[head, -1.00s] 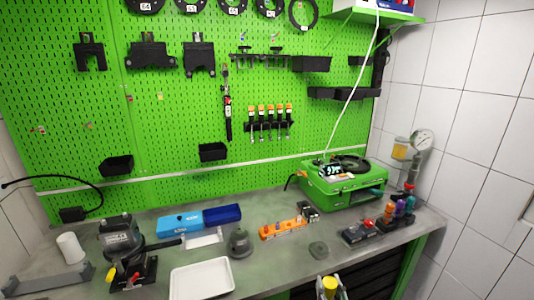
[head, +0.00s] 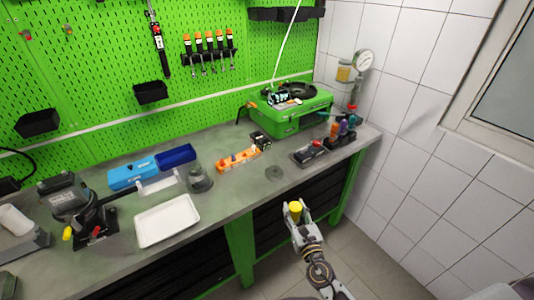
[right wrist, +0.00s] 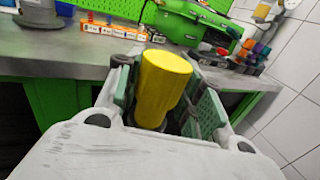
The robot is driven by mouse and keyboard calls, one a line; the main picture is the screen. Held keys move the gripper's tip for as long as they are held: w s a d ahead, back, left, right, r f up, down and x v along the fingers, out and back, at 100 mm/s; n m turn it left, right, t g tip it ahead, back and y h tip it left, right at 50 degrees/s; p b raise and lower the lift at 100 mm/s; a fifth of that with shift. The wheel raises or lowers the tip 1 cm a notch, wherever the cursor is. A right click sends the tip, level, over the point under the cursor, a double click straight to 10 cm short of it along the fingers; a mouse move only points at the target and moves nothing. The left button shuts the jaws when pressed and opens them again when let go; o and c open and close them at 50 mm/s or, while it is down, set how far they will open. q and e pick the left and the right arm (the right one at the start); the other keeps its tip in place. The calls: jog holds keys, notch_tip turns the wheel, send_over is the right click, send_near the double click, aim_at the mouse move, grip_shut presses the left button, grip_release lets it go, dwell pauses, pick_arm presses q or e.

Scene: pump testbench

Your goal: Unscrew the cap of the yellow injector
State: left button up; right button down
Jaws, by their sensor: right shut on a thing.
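My right gripper (head: 296,213) is in front of the bench's front edge, over the floor. It is shut on a yellow cylinder, the yellow injector (head: 296,207), whose top stands up between the fingers. In the right wrist view the injector (right wrist: 163,84) is a smooth yellow cylinder between the green-padded fingers of the gripper (right wrist: 165,100). Its lower end is hidden in the gripper, and I cannot tell where its cap begins. My left gripper is not in view.
The grey workbench (head: 226,195) carries a white tray (head: 167,221), a blue bin (head: 175,157), an orange rack (head: 238,160) and a green test machine (head: 290,108). A dark holder with coloured injectors (head: 341,132) stands at the right end. The floor in front is clear.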

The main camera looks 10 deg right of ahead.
jog(key=shift+r, duration=0.1)
jog(key=a+r+n+g+y, duration=0.2)
jog(key=a+r+n+y, duration=0.2)
jog(key=a, duration=0.4)
jog(key=w+a+r+n+g+y, duration=0.1)
jog(key=a+r+n+g+y, duration=0.1)
jog(key=a+r+n+y, duration=0.2)
jog(key=shift+w+a+r+y, duration=0.2)
jog(key=shift+a+r+y, duration=1.3)
jog(key=shift+a+y, duration=0.45)
jog(key=shift+a, duration=0.1)
